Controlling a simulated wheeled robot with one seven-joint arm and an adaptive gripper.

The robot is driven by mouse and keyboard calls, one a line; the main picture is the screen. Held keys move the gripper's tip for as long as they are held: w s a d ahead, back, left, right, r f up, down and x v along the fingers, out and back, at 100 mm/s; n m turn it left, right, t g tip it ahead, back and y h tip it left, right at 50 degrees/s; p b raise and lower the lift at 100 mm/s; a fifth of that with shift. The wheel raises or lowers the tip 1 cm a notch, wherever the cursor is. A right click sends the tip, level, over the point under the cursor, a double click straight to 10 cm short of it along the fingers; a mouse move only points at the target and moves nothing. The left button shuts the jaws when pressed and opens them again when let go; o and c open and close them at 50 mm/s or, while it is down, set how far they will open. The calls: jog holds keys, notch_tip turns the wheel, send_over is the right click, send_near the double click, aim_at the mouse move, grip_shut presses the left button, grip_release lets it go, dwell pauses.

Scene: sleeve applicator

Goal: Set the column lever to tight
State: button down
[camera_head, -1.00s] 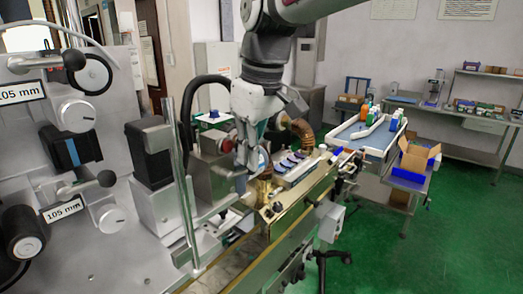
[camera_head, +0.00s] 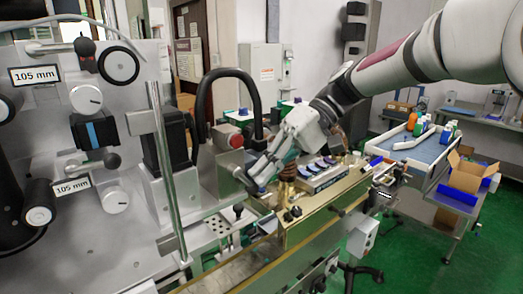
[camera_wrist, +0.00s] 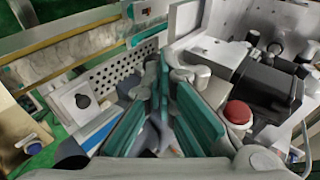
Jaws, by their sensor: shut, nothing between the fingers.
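A bright upright metal column (camera_head: 168,190) stands left of centre in the head view, with a grey clamp block (camera_head: 146,122) on it. I cannot make out for certain which part is the column lever, or its setting. My gripper (camera_head: 256,184) slants down to the left beside the grey machine head with a red button (camera_head: 237,141). In the wrist view, my gripper (camera_wrist: 164,82) shows teal finger pads closed together at the tips, with nothing between them. A rounded grey metal part (camera_wrist: 190,74) lies close by the fingertips; contact cannot be told. The red button (camera_wrist: 238,112) is right of the fingers.
A black knob (camera_head: 238,210) stands in front of my gripper. A brass-coloured rail (camera_head: 318,208) runs to the right. A thick black hose (camera_head: 205,95) arches behind. A panel with dials and 105 mm labels (camera_head: 35,75) fills the left. Green floor (camera_head: 420,255) is open at right.

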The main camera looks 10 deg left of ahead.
jog(key=shift+s+a+f+g+y, duration=0.2)
jog(key=shift+s+f+g+y, duration=0.05)
jog(key=shift+f+g+y, duration=0.35)
jog(key=shift+s+a+f+g+y, duration=0.2)
jog(key=shift+s+f+g+y, duration=0.05)
jog(key=shift+f+g+y, duration=0.3)
jog(key=shift+s+f, duration=0.1)
jog(key=shift+f, duration=0.1)
